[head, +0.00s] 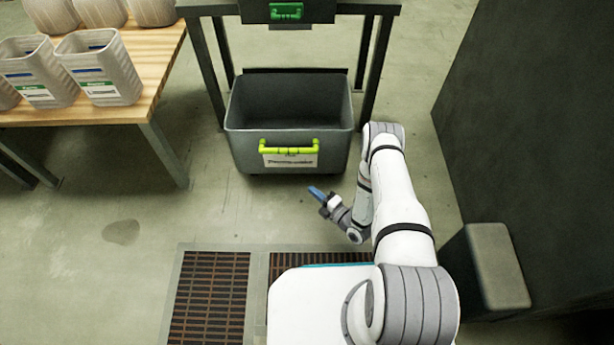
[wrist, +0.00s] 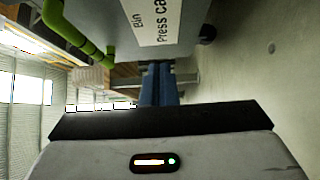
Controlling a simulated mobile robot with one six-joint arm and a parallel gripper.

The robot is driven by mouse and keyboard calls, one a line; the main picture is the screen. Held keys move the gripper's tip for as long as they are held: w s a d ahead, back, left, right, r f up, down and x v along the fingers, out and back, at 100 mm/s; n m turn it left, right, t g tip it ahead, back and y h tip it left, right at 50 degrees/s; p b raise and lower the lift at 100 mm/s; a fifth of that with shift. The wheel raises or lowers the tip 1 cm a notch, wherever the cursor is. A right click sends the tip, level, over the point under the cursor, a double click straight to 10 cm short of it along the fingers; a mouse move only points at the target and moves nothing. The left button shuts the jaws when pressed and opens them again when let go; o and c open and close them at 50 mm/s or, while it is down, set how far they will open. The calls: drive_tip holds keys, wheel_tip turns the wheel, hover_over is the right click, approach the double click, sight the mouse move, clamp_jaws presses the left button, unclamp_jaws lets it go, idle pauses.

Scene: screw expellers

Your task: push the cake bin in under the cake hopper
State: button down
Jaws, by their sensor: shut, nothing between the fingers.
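The cake bin (head: 238,148) is a grey, open-topped bin on the floor with a yellow-green handle and a white label on its front; it looks empty inside. It stands between the legs of a dark stand, with its front part sticking out. The cake hopper (head: 318,12) is the dark box with a green handle on that stand, cut off by the top edge. My gripper (head: 314,190) is shut and empty, low in front of the bin's right half.
A wooden table (head: 157,75) with several pale ribbed containers (head: 105,68) stands at the left. A dark wall or cabinet (head: 530,120) and a grey block (head: 487,268) are at the right. Floor grates (head: 210,295) lie beside my base. The floor left of the gripper is clear.

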sight(290, 161)
drive_tip(key=shift+w+d+b+x, duration=0.35)
drive_tip(key=shift+b+x, duration=0.55)
drive_tip(key=shift+x, duration=1.1)
drive_tip(key=shift+w+d+b+x, duration=0.3)
drive_tip(key=shift+b+x, duration=0.65)
drive_tip(key=shift+x, duration=1)
drive_tip(key=shift+w+d+b+x, duration=0.3)
drive_tip(key=shift+b+x, duration=0.6)
drive_tip(key=shift+x, duration=1.1)
drive_tip(key=shift+w, duration=0.1)
